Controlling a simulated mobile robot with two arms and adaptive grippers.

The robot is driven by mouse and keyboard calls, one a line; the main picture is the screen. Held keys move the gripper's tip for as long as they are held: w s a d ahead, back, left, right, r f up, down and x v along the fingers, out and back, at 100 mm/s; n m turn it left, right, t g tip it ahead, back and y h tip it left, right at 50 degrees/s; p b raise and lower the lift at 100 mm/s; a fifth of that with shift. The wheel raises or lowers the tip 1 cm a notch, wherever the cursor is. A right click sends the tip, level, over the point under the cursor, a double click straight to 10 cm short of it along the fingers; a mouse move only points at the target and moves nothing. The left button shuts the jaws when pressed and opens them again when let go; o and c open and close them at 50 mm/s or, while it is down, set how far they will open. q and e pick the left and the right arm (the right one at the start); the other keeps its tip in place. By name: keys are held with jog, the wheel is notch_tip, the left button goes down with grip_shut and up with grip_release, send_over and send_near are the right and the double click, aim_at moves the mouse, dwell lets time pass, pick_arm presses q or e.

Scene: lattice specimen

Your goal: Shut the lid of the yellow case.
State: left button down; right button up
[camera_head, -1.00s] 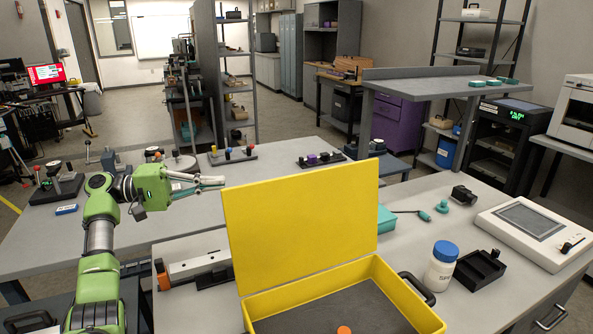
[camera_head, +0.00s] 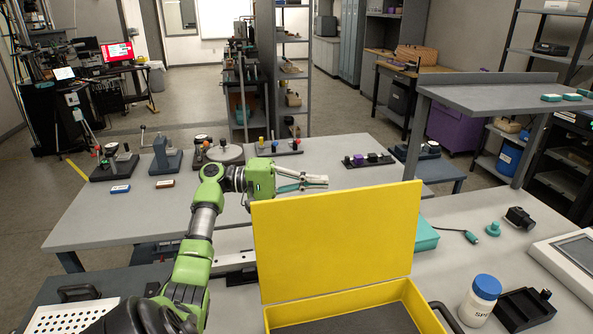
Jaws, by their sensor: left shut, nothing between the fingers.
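The yellow case (camera_head: 428,317) stands open on the bench at the lower middle, its front cut off by the picture's bottom edge. Its yellow lid (camera_head: 335,245) stands up, roughly upright, at the back of the case. The dark inner floor of the case shows in part. My left gripper (camera_head: 322,181) is shut and empty. It points right, just above the lid's top edge in the picture, over the left half of the lid. The arm passes left of the lid. I cannot tell if the gripper touches the lid. My right gripper is not in view.
Right of the case stand a white bottle with a blue lid (camera_head: 480,300) and a black holder (camera_head: 523,309). A teal box (camera_head: 426,236) is beside the lid. A perforated white plate (camera_head: 70,317) lies at lower left. A grey table (camera_head: 120,217) with several fixtures is behind.

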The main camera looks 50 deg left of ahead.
pick_arm(q)
jog(key=shift+s+d+p, duration=0.4)
jog(key=shift+s+d, duration=0.1)
jog(key=shift+d, duration=0.2)
jog(key=shift+s+d+p, duration=0.4)
jog(key=shift+s+d, duration=0.1)
jog(key=shift+d, duration=0.15)
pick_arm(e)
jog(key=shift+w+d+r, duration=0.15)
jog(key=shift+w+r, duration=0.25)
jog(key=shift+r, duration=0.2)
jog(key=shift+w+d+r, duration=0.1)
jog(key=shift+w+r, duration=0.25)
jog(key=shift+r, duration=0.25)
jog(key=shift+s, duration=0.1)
